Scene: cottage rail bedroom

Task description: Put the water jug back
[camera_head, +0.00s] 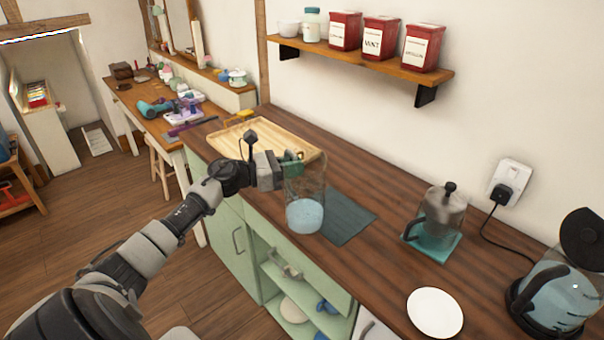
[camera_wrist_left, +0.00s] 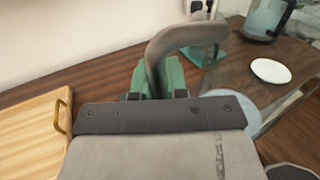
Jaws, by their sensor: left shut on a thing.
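The water jug (camera_head: 306,212) is clear glass with pale blue water low in it. It is upright at the counter's front edge, beside a dark grey-blue mat (camera_head: 347,217). I cannot tell whether its base touches the counter. My left gripper (camera_head: 292,163) is shut on its handle, near the top. In the left wrist view the grey curved handle (camera_wrist_left: 180,38) rises between the green fingers (camera_wrist_left: 160,80), and the water is partly hidden behind the gripper. My right gripper is in neither view.
A wooden tray (camera_head: 222,140) lies left of the jug. To the right are a cafetiere (camera_head: 440,212) on a teal pad, a white plate (camera_head: 435,312) and a glass kettle (camera_head: 560,292). A shelf with red tins (camera_head: 381,38) hangs above. The counter between mat and cafetiere is clear.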

